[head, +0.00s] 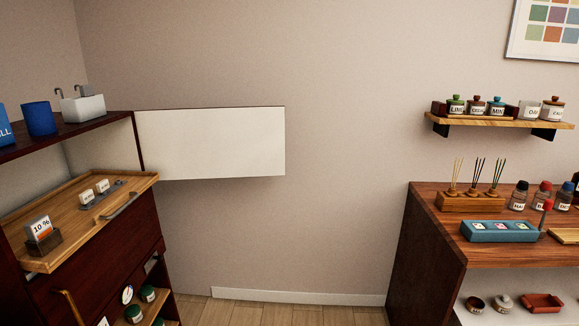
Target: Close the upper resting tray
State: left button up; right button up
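The upper resting tray (85,228) is a light wooden pull-out tray in the dark cabinet at the left. It sticks out past the cabinet front, so it stands open. A grey bar handle (121,206) is near its right front edge. On it are a card reading "10 %" in a dark wooden holder (43,238) and small white blocks (102,186) on a grey strip. The tray's rear part lies under the cabinet top, and its far left is cut off by the picture edge. Neither of my grippers shows in the head view.
A white door panel (210,143) stands swung out to the right of the cabinet. Below the tray are a dark front with a brass handle (71,306) and a shelf of green jars (133,314). A wooden counter (425,199) stands at right. Floor between is clear.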

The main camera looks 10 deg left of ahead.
aim_at(74, 223)
jog(key=u, duration=1.85)
